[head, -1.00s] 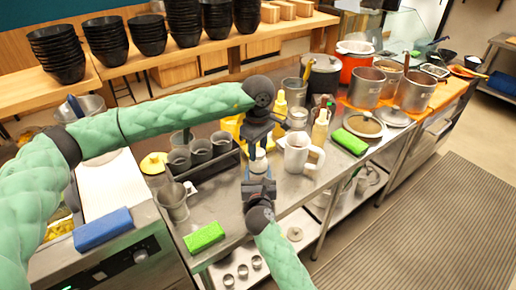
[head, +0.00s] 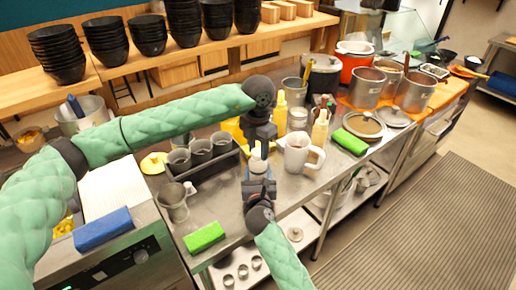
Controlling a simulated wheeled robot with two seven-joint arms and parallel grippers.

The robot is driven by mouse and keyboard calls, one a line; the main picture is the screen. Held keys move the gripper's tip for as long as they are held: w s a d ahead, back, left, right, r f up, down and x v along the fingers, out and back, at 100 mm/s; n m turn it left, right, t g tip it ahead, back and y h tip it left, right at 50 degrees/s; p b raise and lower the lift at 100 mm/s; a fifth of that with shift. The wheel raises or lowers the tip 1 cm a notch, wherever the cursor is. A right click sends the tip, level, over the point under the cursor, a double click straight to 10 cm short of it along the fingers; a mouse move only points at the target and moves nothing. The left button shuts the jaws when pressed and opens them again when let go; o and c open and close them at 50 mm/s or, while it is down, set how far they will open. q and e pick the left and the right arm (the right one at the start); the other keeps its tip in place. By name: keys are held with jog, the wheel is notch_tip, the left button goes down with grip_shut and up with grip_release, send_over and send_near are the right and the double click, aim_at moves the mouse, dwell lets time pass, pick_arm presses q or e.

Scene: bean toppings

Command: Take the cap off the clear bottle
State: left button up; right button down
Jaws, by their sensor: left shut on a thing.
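The clear bottle (head: 258,167) stands near the middle of the steel counter, mostly hidden between my two grippers. A pale part shows at its top, just under my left gripper (head: 259,146). My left gripper comes from above and is shut on what appears to be the cap, which its fingers largely hide. My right gripper (head: 259,180) is at the lower part of the bottle, on the near side. Its fingers are too small and covered to tell whether they close on the bottle.
A white mug (head: 298,153) stands close on the right of the bottle. A dark rack with metal cups (head: 201,152) is on the left. Green sponges (head: 204,237) lie at the front and right.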

pick_arm(q)
jog(key=n, duration=0.5)
jog(key=shift+n, duration=0.4)
jog(key=n, duration=0.9)
jog(key=shift+n, duration=0.3)
jog(key=n, duration=0.5)
jog(key=shift+n, duration=0.3)
jog(key=shift+r, duration=0.1)
pick_arm(e)
jog(key=shift+f, duration=0.1)
pick_arm(q)
jog(key=shift+r, duration=0.2)
jog(key=shift+r, duration=0.35)
jog(key=shift+r, duration=0.55)
